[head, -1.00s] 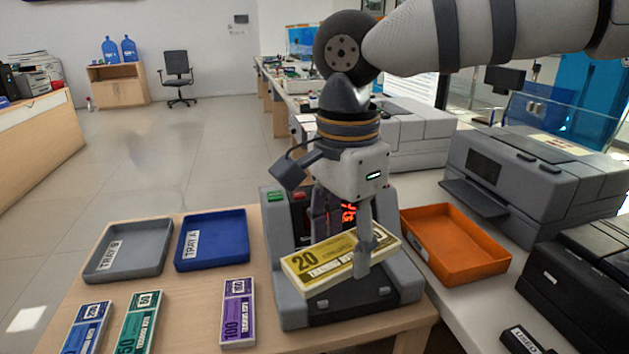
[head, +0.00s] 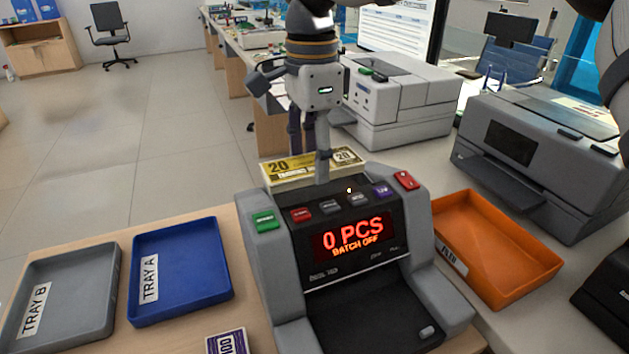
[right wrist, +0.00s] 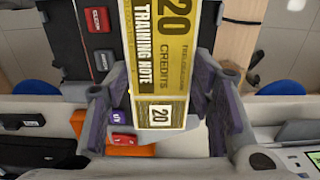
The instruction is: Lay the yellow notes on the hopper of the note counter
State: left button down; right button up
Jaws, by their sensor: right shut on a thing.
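The yellow bundle of 20-credit training notes (head: 283,174) is at the back top edge of the note counter (head: 262,267). My right gripper (head: 309,150) is shut on the notes from above, with one finger showing in front of them. In the right wrist view the notes (right wrist: 160,70) run lengthwise between the two dark finger pads of the gripper (right wrist: 163,115). The counter's display (head: 352,238) reads 0 PCS, BATCH OFF. The hopper surface is hidden behind the button panel and notes, so I cannot tell whether the notes touch it. My left gripper is out of view.
Blue tray A (head: 205,296) and grey tray B (head: 105,310) lie left of the counter. An orange tray (head: 540,250) is to its right. Grey printers (head: 540,190) stand behind on the right. A purple note bundle (head: 228,343) shows at the bottom edge.

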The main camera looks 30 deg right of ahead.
jog(key=w+f, duration=0.1)
jog(key=f, duration=0.1)
jog(key=w+d+f, duration=0.1)
jog(key=f, duration=0.1)
jog(key=d+f, duration=0.1)
jog(key=f, duration=0.1)
jog(key=shift+w+d+f, duration=0.25)
jog(key=shift+w+f, duration=0.1)
jog(key=shift+w, duration=0.05)
jog(key=shift+f, duration=0.35)
jog(key=shift+f, duration=0.15)
jog(key=o, duration=1.1)
jog(key=shift+o, duration=0.2)
notch_tip(320, 180, up, 12)
jog(key=shift+r, duration=0.15)
